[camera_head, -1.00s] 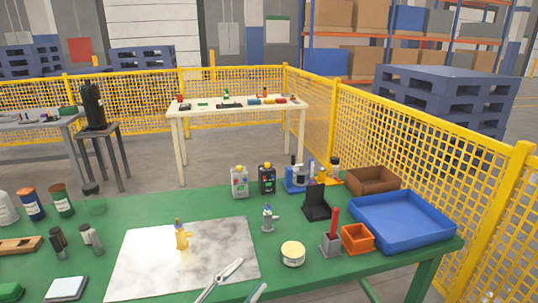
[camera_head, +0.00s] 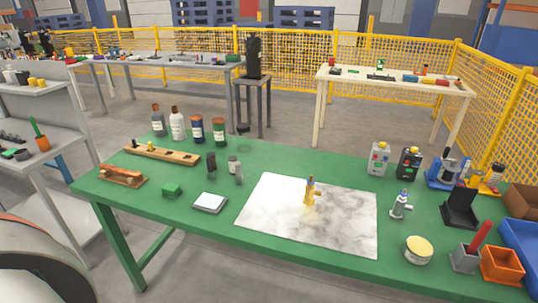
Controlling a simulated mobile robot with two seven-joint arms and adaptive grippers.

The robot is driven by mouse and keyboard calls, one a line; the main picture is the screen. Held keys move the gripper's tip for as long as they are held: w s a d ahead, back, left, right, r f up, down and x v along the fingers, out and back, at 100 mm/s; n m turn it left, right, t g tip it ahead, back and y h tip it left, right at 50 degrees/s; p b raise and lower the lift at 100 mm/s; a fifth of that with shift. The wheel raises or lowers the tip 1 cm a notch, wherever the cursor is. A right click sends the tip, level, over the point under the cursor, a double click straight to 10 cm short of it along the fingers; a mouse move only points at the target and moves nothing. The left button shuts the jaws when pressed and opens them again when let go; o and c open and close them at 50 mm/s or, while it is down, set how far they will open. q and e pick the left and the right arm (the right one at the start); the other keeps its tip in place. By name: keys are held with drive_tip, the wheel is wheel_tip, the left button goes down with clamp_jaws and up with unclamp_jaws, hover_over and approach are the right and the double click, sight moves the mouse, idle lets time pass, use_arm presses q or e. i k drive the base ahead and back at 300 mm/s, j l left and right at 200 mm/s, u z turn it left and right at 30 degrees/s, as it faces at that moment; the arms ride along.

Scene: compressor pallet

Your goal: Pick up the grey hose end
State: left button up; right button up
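No hose is plainly visible. A small grey fitting with a blue top and a side stub (camera_head: 401,206) stands upright on the green table (camera_head: 300,256), right of the pale marbled sheet (camera_head: 285,215). A yellow fitting of similar shape (camera_head: 310,193) stands on that sheet. A small grey cylinder (camera_head: 236,170) and a dark one (camera_head: 211,164) stand left of the sheet. I cannot tell for sure which of these is the grey hose end. Neither of my grippers is in view now.
A round yellow-topped tin (camera_head: 418,250), an orange bin (camera_head: 501,265) and a black stand (camera_head: 461,208) crowd the right side. Bottles (camera_head: 178,124) line the back left. The table's front left is fairly clear.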

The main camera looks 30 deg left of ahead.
sight(239, 177)
drive_tip(key=u, duration=1.15)
